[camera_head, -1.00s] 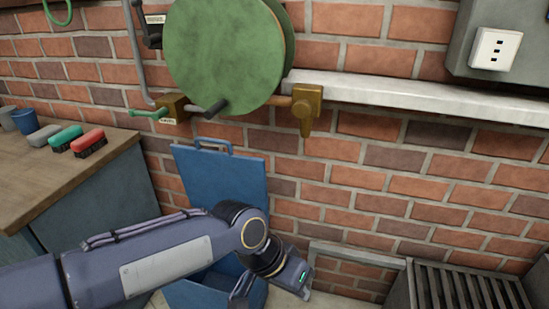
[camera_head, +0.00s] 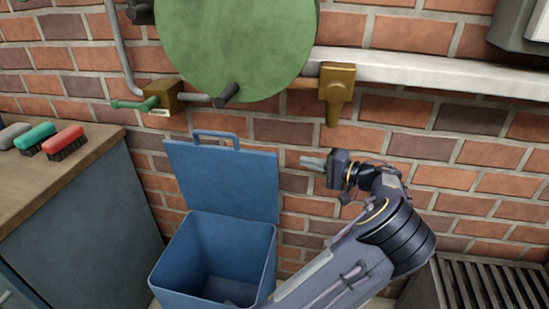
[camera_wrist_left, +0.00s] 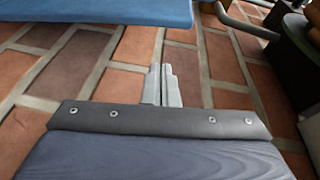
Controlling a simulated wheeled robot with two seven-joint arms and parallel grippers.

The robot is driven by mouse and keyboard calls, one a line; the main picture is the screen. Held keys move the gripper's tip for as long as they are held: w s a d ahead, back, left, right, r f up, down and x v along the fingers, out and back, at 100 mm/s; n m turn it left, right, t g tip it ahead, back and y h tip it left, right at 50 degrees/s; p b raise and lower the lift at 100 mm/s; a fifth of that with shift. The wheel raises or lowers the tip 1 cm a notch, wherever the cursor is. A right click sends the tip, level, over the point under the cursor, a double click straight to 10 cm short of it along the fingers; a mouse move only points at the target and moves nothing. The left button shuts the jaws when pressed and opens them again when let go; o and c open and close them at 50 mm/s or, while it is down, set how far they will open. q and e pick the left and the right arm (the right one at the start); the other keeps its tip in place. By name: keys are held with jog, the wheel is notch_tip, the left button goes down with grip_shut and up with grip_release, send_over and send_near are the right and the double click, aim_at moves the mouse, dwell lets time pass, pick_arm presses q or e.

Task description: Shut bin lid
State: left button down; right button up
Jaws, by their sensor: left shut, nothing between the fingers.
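The blue bin (camera_head: 185,265) stands on the floor against the brick wall, its mouth open. Its blue lid (camera_head: 225,182) is raised nearly upright at the back of the bin, with a handle (camera_head: 215,136) on its top edge. In the left wrist view the lid's edge (camera_wrist_left: 100,11) crosses the top left. My left gripper (camera_head: 304,162) is right of the lid's upper part, with its fingers pointing left toward it and a gap between. The shut, empty fingers (camera_wrist_left: 162,82) also show in the left wrist view. My right gripper is out of sight.
A large green wheel (camera_head: 240,45) hangs above the bin, with a brass bracket (camera_head: 337,90) and a white ledge (camera_head: 430,72) beside it. A wooden counter (camera_head: 70,165) with brushes (camera_head: 62,143) stands left. A slatted metal unit (camera_head: 480,285) stands lower right.

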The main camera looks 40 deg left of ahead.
pick_arm(q)
jog(key=shift+y, duration=0.6)
jog(key=x, duration=0.2)
jog(key=w+b+x, duration=0.1)
jog(key=x, duration=0.2)
jog(key=b+x, duration=0.1)
jog(key=x, duration=0.1)
jog(key=shift+w+a+r, duration=0.1)
jog(key=shift+a+r, duration=0.25)
jog(key=shift+a, duration=0.15)
jog(key=shift+s+d+f+b, duration=0.1)
jog(key=shift+s+d+b, duration=0.2)
jog(key=shift+s, duration=0.6)
jog(key=shift+s+d+b, duration=0.2)
jog(key=shift+s+d, duration=0.2)
jog(key=shift+s, duration=0.45)
